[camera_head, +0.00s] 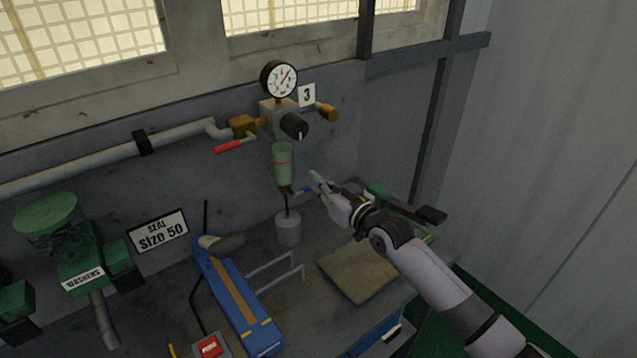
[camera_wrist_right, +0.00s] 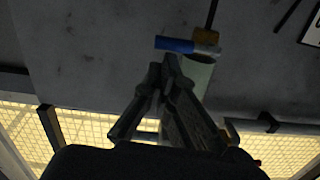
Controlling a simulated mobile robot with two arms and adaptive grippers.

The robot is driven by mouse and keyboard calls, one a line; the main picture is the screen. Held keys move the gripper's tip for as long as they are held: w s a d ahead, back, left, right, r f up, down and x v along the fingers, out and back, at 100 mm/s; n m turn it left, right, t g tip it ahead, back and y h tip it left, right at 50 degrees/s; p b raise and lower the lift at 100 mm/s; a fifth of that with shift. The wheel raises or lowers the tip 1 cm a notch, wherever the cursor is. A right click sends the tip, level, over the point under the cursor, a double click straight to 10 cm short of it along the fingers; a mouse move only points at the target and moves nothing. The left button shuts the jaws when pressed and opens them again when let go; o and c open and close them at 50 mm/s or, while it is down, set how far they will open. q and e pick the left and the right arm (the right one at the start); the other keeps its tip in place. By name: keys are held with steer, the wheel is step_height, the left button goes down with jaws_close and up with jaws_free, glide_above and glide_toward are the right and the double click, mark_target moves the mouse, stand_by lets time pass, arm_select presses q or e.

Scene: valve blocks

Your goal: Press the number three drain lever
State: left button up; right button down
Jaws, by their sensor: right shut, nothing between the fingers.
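The number 3 plate (camera_head: 307,95) is on the wall beside a round gauge (camera_head: 279,80). Below the gauge, a regulator with a black knob (camera_head: 293,126) carries a green-tinted bowl (camera_head: 283,165). At the bowl's brass bottom fitting is the small blue drain lever (camera_head: 303,190), pointing right. My right gripper (camera_head: 317,182) is shut and empty, just right of the bowl and close to the lever. In the wrist view the closed fingertips (camera_wrist_right: 165,72) are near the blue lever (camera_wrist_right: 174,44), with a visible gap. Whether they touch in depth is unclear. My left gripper is not in view.
A red-handled valve (camera_head: 228,147) is on the pipe to the left. A grey container (camera_head: 288,229) stands below the drain tube. A blue tool (camera_head: 233,295), a brown board (camera_head: 357,270) and green valve blocks (camera_head: 82,255) occupy the bench.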

steer(key=shift+w+d+f+m+b, duration=0.15)
steer(key=shift+f+m+b, duration=0.15)
steer(key=shift+m+b, duration=0.25)
step_height(320, 180, down, 7)
steer(key=s+a+m+y+b, duration=0.1)
steer(key=m+b, duration=0.5)
steer(key=m, duration=0.9)
steer(key=shift+s+a+f, duration=0.2)
steer(key=shift+a, duration=0.2)
steer(key=shift+a+f+m, duration=0.1)
steer(key=shift+m, duration=0.35)
